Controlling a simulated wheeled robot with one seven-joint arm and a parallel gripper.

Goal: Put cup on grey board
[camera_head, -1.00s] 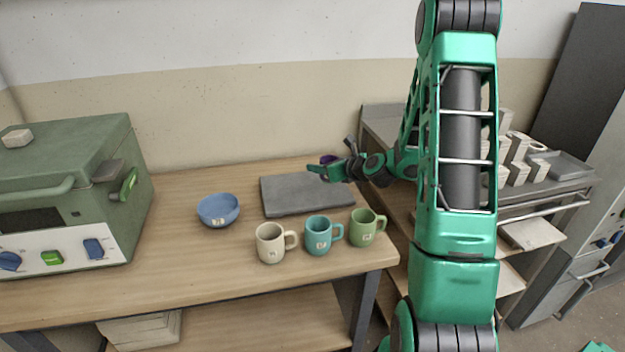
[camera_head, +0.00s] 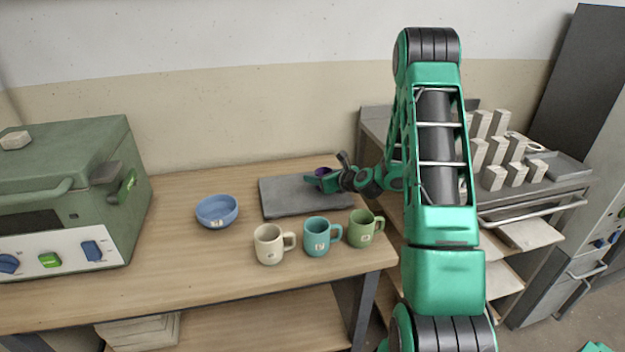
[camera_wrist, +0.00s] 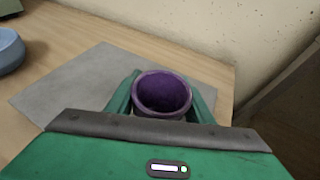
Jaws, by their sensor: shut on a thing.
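A purple cup (camera_wrist: 162,93) sits between the two fingers of my gripper (camera_wrist: 160,100) in the wrist view, its open top facing the camera. In the head view my gripper (camera_head: 326,181) is shut on the cup (camera_head: 323,172), which is mostly hidden by the fingers. The grey board (camera_head: 283,196) lies flat on the wooden table, and the cup appears over its right part. The board also shows in the wrist view (camera_wrist: 70,92). I cannot tell whether the cup touches the board.
A cream mug (camera_head: 268,245), a teal mug (camera_head: 316,237) and a green mug (camera_head: 360,229) stand in front of the board. A blue bowl (camera_head: 217,211) is left of it. A green kiln-like box (camera_head: 70,190) fills the table's left. A shelf cart stands at right.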

